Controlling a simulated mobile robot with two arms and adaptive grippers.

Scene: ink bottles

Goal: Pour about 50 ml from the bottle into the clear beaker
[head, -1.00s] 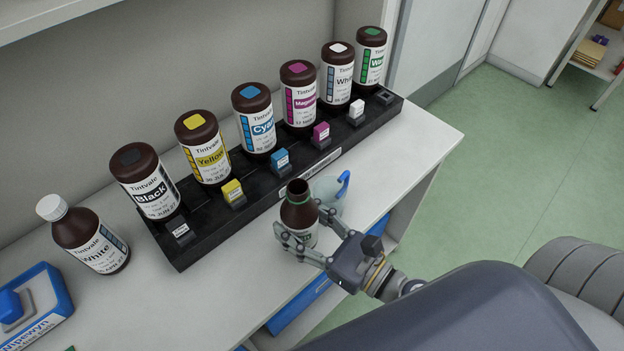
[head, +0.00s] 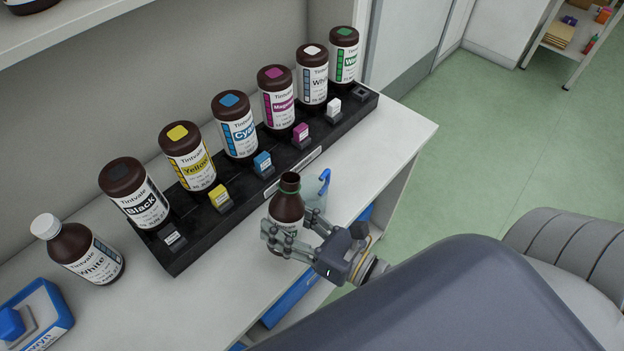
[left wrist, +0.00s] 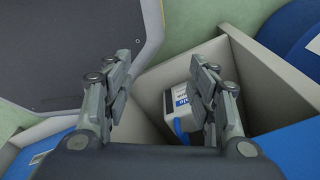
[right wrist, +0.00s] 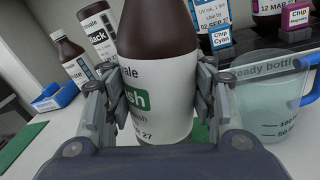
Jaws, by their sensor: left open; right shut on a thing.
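A brown bottle (head: 287,208) with a white and green label stands upright in my right gripper (head: 287,240). Its mouth is open, with a green ring at the neck. The clear beaker (right wrist: 268,105) with a blue handle and volume marks is just right of the bottle in that view. In the head view the beaker (head: 316,192) is partly hidden behind the bottle and gripper. My left gripper (left wrist: 160,85) is open and empty, away from the bottle, over a grey-walled space.
A black rack (head: 268,190) holds several brown ink bottles with coloured chips in front. The bench edge is close on the right of the beaker.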

